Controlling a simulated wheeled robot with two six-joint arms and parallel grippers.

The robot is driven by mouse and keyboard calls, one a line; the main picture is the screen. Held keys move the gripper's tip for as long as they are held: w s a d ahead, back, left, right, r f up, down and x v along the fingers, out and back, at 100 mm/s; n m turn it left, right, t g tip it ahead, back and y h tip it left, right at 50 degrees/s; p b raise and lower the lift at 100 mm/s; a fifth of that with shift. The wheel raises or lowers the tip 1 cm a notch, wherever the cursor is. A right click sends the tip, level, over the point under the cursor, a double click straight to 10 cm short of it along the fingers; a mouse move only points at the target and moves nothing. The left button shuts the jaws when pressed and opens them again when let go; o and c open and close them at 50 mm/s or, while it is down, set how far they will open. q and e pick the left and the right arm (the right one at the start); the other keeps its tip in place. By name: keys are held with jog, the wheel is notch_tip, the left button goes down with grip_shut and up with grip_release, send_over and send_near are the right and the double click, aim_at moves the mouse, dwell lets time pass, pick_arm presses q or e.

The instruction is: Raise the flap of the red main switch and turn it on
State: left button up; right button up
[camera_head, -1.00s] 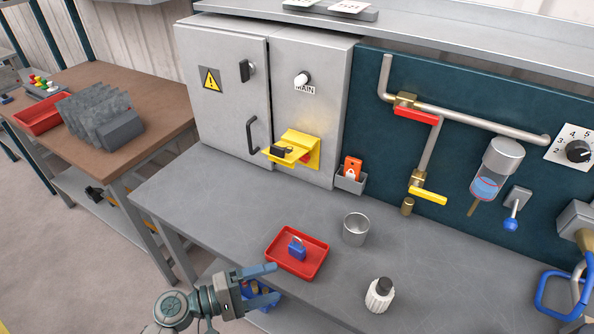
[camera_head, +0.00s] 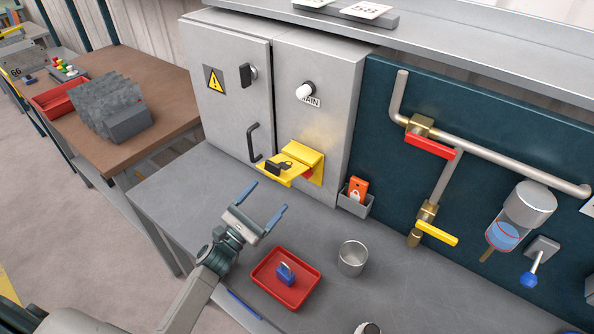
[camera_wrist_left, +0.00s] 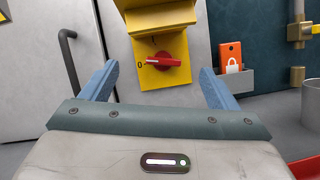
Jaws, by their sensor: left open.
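The yellow flap (camera_head: 274,174) sticks out from its yellow backplate (camera_head: 318,170) on the grey cabinet, with a black padlock-shaped mark on top. In the left wrist view, the flap (camera_wrist_left: 160,16) stands out above the red main switch (camera_wrist_left: 162,61) and leaves it uncovered. The switch handle lies roughly level, beside a "0" at its left. In the head view only a bit of red (camera_head: 308,174) shows beneath the flap. My left gripper (camera_head: 262,202) is open and empty, below and in front of the flap. Its fingers (camera_wrist_left: 160,72) frame the switch in the wrist view, apart from it.
A red tray (camera_head: 262,283) with a blue padlock (camera_head: 286,273) and a metal cup (camera_head: 352,258) stand on the bench near my left gripper. A grey holder (camera_head: 353,204) with an orange tag (camera_head: 358,188) is right of the switch. The cabinet handle (camera_head: 253,142) juts out at left.

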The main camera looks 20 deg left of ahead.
pick_arm(q)
jog(key=w+d+p, duration=0.3)
jog(key=w+d, duration=0.2)
jog(key=w, duration=0.6)
jog(key=shift+d+r, duration=0.2)
jog(key=shift+r, duration=0.25)
jog(key=c, duration=1)
